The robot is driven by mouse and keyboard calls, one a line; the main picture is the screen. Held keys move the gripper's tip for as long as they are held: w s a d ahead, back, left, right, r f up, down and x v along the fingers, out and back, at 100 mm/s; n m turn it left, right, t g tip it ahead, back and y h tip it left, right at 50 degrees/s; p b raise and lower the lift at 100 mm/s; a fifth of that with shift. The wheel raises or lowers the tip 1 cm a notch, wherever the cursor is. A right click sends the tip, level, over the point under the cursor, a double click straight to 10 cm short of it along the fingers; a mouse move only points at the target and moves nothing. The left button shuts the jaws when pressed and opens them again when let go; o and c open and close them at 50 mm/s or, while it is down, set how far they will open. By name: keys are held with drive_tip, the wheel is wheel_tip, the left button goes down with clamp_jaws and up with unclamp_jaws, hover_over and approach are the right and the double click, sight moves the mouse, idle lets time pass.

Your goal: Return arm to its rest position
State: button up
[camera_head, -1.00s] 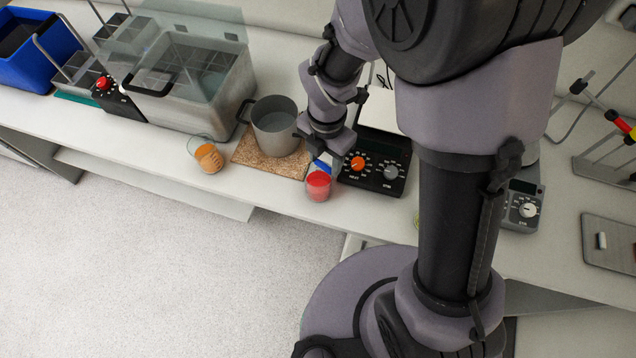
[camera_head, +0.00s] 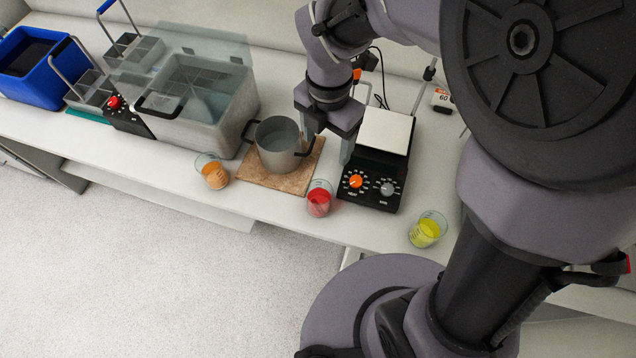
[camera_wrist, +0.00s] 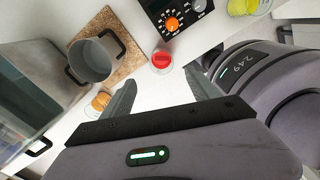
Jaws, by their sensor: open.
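My gripper (camera_head: 328,150) is open and empty. In the head view it hangs above the bench between the metal pot and the hotplate. In the wrist view its two fingers (camera_wrist: 160,88) stand apart with nothing between them. A glass beaker of red juice (camera_head: 319,200) stands upright at the bench's front edge, apart from the fingers; it also shows in the wrist view (camera_wrist: 162,62). A beaker of orange juice (camera_head: 214,174) stands to its left and a beaker of yellow juice (camera_head: 427,231) to its right.
The metal pot (camera_head: 277,145) stands on a cork mat (camera_head: 262,180). The black hotplate (camera_head: 372,182) with its white top is close right of my gripper. A lidded grey bath (camera_head: 215,110) and blue bin (camera_head: 38,65) are at left. Open floor lies in front.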

wheel_tip(320, 180, up, 2)
drive_tip(key=shift+r, duration=0.2)
drive_tip(key=s+d+f+m+t+b, duration=0.1)
drive_tip(key=s+m+b, duration=0.3)
drive_tip(key=m, duration=0.6)
drive_tip(key=s+d+f+m+t+y+b, duration=0.1)
drive_tip(key=s+d+f+m+t+b, duration=0.1)
drive_tip(key=m+b, duration=0.4)
drive_tip(key=s+d+f+m+t+y+b, duration=0.1)
drive_tip(key=s+m+b, duration=0.4)
drive_tip(key=m, duration=1.1)
drive_tip(key=shift+s+d+f+t+b, duration=0.3)
drive_tip(key=shift+d+f+t+b, duration=0.5)
drive_tip(key=shift+d, duration=0.45)
